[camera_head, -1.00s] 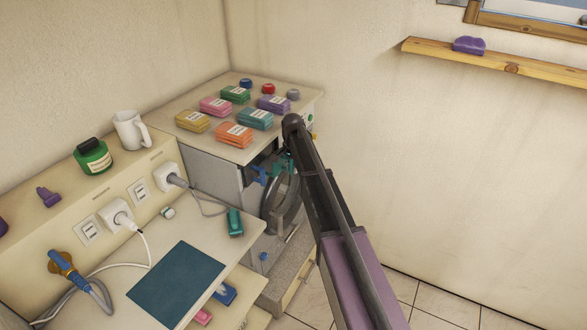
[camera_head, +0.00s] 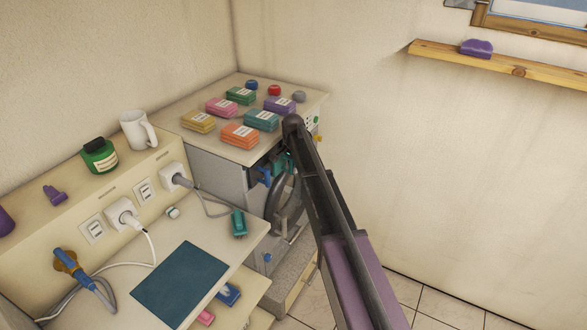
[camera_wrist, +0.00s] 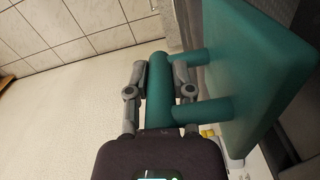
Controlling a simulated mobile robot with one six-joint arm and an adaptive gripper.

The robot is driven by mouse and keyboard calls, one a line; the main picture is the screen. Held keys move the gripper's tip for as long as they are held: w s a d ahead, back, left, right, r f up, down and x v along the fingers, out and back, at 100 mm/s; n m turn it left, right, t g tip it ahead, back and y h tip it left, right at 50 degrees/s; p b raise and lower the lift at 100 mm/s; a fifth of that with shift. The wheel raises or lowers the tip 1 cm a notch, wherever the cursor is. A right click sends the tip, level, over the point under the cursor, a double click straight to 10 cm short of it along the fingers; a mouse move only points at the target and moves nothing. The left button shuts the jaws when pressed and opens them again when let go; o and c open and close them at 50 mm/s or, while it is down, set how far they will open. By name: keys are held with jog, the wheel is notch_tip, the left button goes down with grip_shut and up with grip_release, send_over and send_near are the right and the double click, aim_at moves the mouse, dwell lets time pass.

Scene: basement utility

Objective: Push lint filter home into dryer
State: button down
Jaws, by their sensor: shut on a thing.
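The lint filter (camera_wrist: 270,80) is teal, with a flat front plate and a bar handle on two posts. It fills the right of the wrist view. My gripper (camera_wrist: 160,85) is shut on the handle bar, with a grey finger on either side. The dryer (camera_head: 286,207) stands in the corner in the head view, its round dark door facing right and partly behind my arm. A little teal shows beside my arm at the dryer's upper front. My arm hides most of it, and I cannot tell how deep the filter sits.
Several coloured packs (camera_head: 240,134) and small round caps lie on the dryer's top. At left, a bench holds a dark teal mat (camera_head: 180,284), plugs and cables, with a mug (camera_head: 136,130) and green bottle (camera_head: 100,156) on its ledge. Tiled floor shows at lower right.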

jog(key=shift+w+a, duration=0.65)
jog(key=shift+a, duration=0.25)
jog(key=shift+s+d, duration=0.1)
jog(key=shift+d, duration=0.05)
jog(key=s+d, duration=0.7)
jog(key=d, duration=0.3)
dwell(2.9)
jog(key=shift+r, duration=0.15)
dwell(0.5)
jog(key=shift+w+a, duration=0.55)
jog(key=shift+a, duration=0.25)
jog(key=shift+w+a, duration=0.55)
jog(key=shift+a, duration=0.2)
dwell(0.9)
